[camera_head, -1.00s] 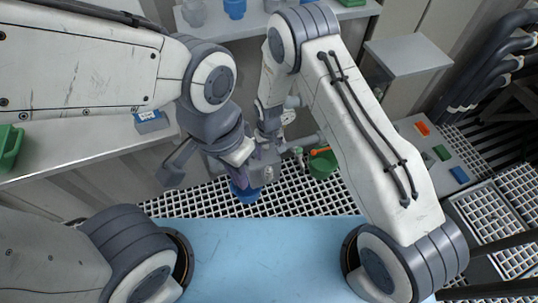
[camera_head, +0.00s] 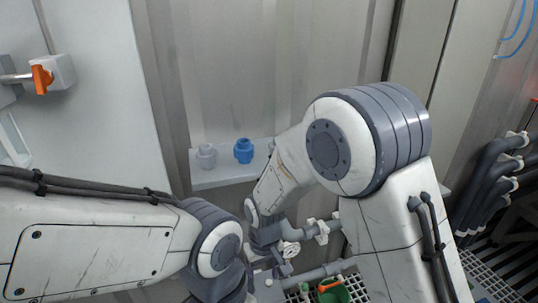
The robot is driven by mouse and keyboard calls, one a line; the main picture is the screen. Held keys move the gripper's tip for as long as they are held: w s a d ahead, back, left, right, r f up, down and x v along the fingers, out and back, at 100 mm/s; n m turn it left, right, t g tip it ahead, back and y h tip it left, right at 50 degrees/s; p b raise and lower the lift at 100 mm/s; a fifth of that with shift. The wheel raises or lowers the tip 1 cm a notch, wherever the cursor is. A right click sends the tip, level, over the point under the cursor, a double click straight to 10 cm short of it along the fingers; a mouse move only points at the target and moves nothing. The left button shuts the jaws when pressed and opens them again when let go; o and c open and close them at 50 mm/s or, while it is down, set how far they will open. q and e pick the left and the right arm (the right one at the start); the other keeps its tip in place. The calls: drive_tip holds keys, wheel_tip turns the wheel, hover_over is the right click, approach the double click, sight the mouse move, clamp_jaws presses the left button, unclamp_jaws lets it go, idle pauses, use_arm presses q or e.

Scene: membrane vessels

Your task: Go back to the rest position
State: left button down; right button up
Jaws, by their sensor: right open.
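My right arm comes down from the right and folds towards the middle. My right gripper (camera_head: 283,262) is small and low in the picture, open, in front of grey pipework, with no object seen in it. My left arm comes in from the left. Its wrist end runs to the bottom edge, and the left gripper itself is not in view.
A white wall shelf (camera_head: 222,178) holds a grey fitting (camera_head: 206,156) and a blue fitting (camera_head: 243,151). An orange-handled valve (camera_head: 42,79) is at the left. A green container (camera_head: 335,295) with something orange is at the bottom. Dark pipes (camera_head: 490,180) stand at the right.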

drive_tip(key=s+d+r+n, duration=0.1)
drive_tip(key=s+d+r, duration=0.2)
drive_tip(key=s+r, duration=0.5)
drive_tip(key=s+d+r+n, duration=0.1)
drive_tip(key=s+d+r, duration=0.3)
drive_tip(key=s, duration=0.7)
wheel_tip(320, 180, up, 20)
drive_tip(key=p, duration=1.8)
drive_tip(key=shift+w+a+y, duration=0.2)
drive_tip(key=shift+a+y, duration=0.1)
drive_tip(key=shift+a, duration=0.1)
